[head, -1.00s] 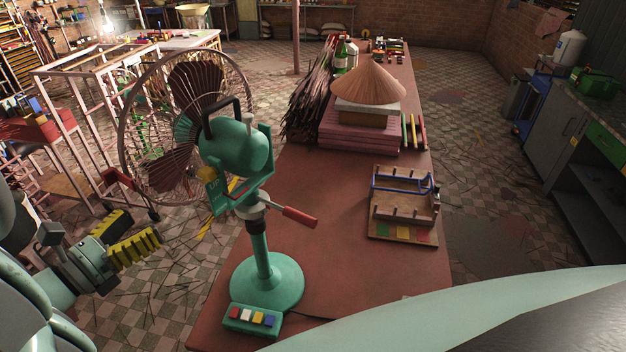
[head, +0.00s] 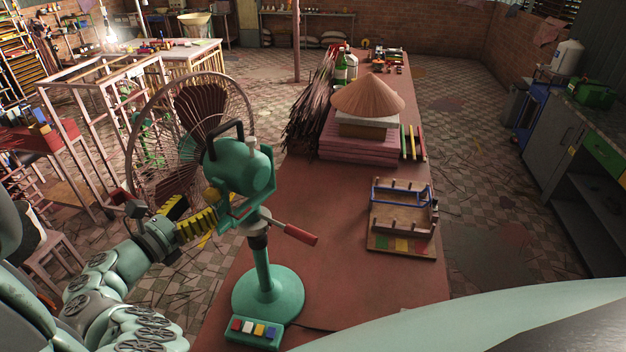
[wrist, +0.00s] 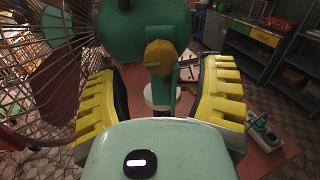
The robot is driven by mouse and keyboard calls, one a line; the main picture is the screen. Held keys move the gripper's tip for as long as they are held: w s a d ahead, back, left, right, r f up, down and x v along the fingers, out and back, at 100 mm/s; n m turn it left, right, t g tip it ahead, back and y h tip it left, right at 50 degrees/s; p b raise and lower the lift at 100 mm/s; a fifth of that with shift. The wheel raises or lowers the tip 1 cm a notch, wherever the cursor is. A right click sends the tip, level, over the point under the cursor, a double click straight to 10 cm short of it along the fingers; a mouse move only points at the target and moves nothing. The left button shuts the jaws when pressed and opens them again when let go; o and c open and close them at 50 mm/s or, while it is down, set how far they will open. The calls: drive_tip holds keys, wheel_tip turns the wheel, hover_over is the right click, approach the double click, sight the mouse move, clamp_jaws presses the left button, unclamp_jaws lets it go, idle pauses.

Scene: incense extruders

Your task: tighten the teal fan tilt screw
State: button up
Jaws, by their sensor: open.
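The teal fan (head: 238,170) stands upright on the red-brown table, its wire cage facing left. Its tilt screw is a yellow knob (head: 211,196) on the side of the bracket below the motor housing. In the wrist view the knob (wrist: 160,55) sits between my gripper's spread fingers, with visible gaps on both sides. My gripper (head: 200,212) has yellow ribbed fingers and is open beside the fan's bracket, pointing at the knob. It also shows in the wrist view (wrist: 162,75). The knob appears untouched; how far it is screwed in cannot be told.
A red-gripped lever (head: 288,232) sticks out right of the fan's post. The button box (head: 253,333) sits by the base. A wooden rack (head: 402,212), stacked boards under a cone (head: 368,98) and dark sticks (head: 313,110) occupy the table. The table's middle is clear.

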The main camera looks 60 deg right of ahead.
sight(208, 200)
drive_tip(key=shift+d+p, duration=0.7)
drive_tip(key=shift+d, duration=1.5)
drive_tip(key=shift+o, duration=0.2)
drive_tip(key=c, duration=1.2)
